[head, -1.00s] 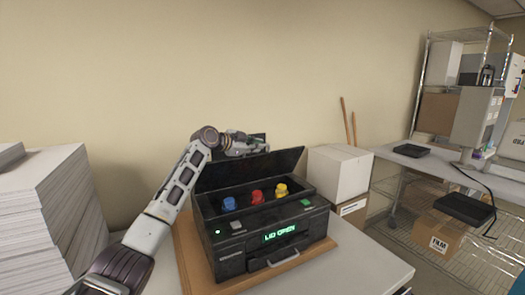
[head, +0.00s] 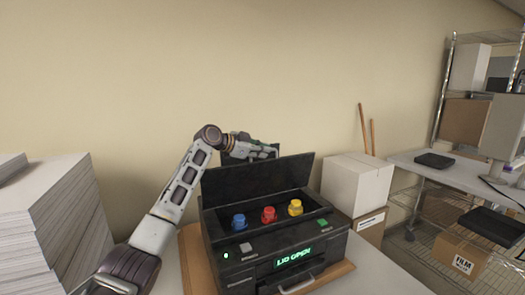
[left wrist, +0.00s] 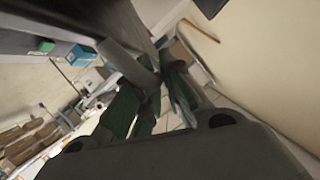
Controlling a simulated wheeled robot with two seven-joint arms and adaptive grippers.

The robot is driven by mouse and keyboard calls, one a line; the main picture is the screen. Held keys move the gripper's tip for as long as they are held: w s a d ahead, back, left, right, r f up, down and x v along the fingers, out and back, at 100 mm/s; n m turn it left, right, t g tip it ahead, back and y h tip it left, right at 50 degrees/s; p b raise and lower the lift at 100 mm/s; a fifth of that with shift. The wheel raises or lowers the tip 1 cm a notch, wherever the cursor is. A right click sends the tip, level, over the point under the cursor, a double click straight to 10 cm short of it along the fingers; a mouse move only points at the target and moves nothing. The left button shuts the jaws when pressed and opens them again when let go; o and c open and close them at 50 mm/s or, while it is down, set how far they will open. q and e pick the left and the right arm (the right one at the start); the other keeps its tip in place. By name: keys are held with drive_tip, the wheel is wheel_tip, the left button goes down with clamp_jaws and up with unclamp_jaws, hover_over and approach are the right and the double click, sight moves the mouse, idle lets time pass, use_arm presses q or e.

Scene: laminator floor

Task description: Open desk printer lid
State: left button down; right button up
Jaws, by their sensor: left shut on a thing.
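The black desk printer (head: 250,250) stands on a wooden board on the white table. Its lid (head: 258,178) is raised at the back, and the display (head: 294,256) reads "LID OPEN". Blue (head: 239,221), red (head: 268,214) and yellow (head: 295,207) knob-like parts show inside. My left gripper (head: 264,152) is at the top edge of the lid, partly hidden behind it. In the left wrist view its fingers (left wrist: 155,105) are close together, at a dark panel that looks like the lid. My right gripper is in neither view.
A tall stack of white paper (head: 50,225) stands on the left. White and brown boxes (head: 357,183) stand right of the printer. A side table (head: 450,172) and wire shelving are farther right. The wall is close behind the lid.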

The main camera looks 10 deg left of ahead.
use_arm(q)
drive_tip(key=c, duration=1.5)
unclamp_jaws()
drive_tip(key=shift+a+f, duration=0.15)
drive_tip(key=shift+f, duration=0.3)
drive_tip(key=shift+v, duration=1.15)
drive_tip(key=v, duration=0.9)
drive_tip(key=shift+s+a+r, duration=0.1)
drive_tip(key=shift+s+r, duration=0.15)
drive_tip(key=shift+r, duration=0.2)
